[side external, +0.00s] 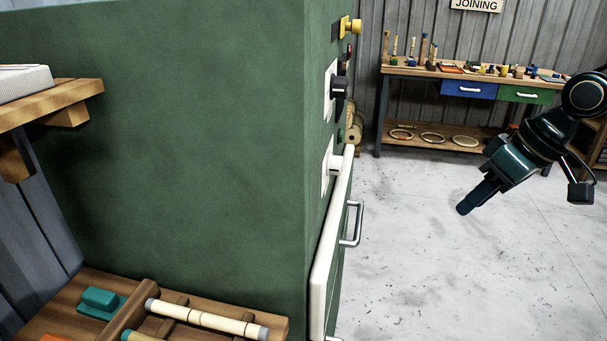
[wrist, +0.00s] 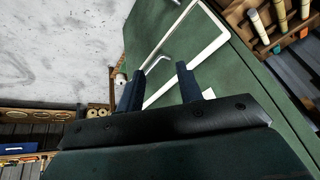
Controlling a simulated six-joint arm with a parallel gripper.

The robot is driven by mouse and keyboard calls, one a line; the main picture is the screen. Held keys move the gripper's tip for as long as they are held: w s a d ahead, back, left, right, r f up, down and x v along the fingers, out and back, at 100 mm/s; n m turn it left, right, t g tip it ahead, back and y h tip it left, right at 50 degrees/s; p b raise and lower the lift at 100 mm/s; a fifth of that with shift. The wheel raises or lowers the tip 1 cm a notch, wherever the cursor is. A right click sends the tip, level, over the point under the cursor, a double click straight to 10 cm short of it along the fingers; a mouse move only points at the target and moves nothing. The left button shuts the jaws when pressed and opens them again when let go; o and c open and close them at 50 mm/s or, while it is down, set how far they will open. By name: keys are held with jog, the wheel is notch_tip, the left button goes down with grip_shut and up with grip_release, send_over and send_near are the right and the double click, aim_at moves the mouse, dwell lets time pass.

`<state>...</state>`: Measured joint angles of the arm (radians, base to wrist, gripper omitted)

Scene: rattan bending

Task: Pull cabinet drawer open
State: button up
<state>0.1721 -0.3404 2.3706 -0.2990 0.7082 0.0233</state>
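The green cabinet (side external: 200,130) fills the left and middle of the side view. On its front is a white-edged drawer front (side external: 326,250) with a grey metal bar handle (side external: 353,223). The drawer looks shut. The handle also shows in the wrist view (wrist: 160,58), just beyond the fingertips. My gripper (side external: 464,209) hangs in free air to the right of the handle, tilted down and left, clearly apart from it. In the wrist view my gripper (wrist: 160,70) has its two dark fingers spread, with nothing held between them.
Knobs and a yellow valve (side external: 350,27) stick out above the drawer. A wooden tray (side external: 200,300) with rattan pieces is at the lower left. A workbench (side external: 470,75) with blue and green drawers stands at the back. The concrete floor (side external: 440,270) before the cabinet is clear.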

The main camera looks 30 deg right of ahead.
jog(key=w+f+y, duration=0.3)
jog(key=w+f, duration=0.2)
jog(key=w, duration=0.4)
jog(key=m+t+y, duration=0.6)
jog(key=m, duration=0.4)
send_near(358, 220)
jog(key=s+d, duration=0.3)
jog(key=shift+w+a+f, duration=0.1)
jog(key=shift+f, duration=0.25)
jog(key=x, duration=1.3)
jog(key=shift+w+a+r, duration=0.25)
jog(key=shift+w+a, duration=0.05)
jog(key=shift+w, duration=0.1)
grip_shut()
